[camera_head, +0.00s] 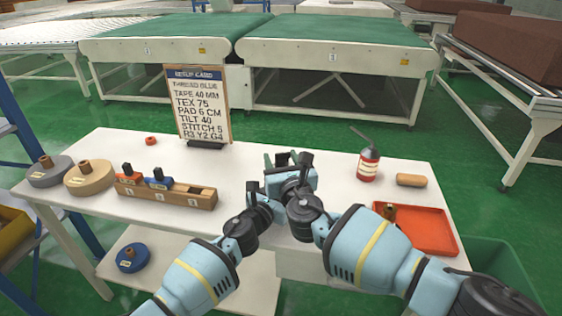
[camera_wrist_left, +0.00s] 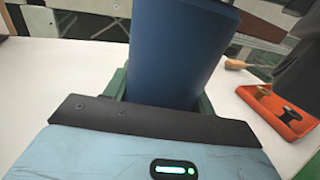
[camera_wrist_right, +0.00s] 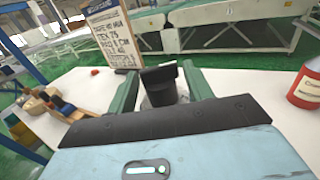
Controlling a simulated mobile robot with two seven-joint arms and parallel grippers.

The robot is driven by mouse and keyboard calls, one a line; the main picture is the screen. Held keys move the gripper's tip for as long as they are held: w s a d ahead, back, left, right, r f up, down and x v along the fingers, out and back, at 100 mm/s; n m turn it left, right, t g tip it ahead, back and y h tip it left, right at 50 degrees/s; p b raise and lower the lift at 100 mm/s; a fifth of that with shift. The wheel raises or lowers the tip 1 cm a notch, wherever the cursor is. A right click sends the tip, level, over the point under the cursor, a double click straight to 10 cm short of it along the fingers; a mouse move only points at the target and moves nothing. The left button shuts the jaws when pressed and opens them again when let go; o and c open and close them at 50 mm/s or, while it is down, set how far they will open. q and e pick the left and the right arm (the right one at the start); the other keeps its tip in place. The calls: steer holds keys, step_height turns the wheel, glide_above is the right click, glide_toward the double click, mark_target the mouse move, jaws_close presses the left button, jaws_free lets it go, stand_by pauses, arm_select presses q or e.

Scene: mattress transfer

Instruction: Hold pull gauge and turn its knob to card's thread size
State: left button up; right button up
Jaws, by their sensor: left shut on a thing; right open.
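The setup card (camera_head: 199,105) stands upright at the back of the white table; it reads thread blue, TEX 75. My left gripper (camera_head: 262,190) is shut on a dark blue body, seemingly the pull gauge (camera_wrist_left: 180,50), which fills the middle of the left wrist view. My right gripper (camera_head: 290,163) is open above the table, close to the left one. A dark round piece with a flat black top, perhaps the gauge's knob (camera_wrist_right: 160,88), shows between its green fingers, with gaps beside it. No scale or knob mark is readable. My arms hide most of the gauge in the head view.
A wooden block (camera_head: 180,193) with numbered slots holds small coloured pieces at left, beside spools (camera_head: 90,178). A red ring (camera_head: 150,141) lies near the card.

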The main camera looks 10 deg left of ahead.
steer(key=shift+f, duration=0.15)
steer(key=shift+s+d, duration=0.15)
steer(key=shift+s, duration=0.25)
steer(key=v, duration=1.1)
steer(key=shift+d, duration=0.1)
step_height(320, 180, down, 4)
steer(key=w+d+m+g+y, duration=0.1)
steer(key=m+g+y, duration=0.4)
steer(key=m, duration=1.4)
steer(key=w+d+r+m+y, duration=0.2)
steer(key=d+r+m, duration=0.15)
steer(key=m, duration=0.85)
steer(key=shift+x, duration=6.2)
steer(key=shift+w, duration=0.15)
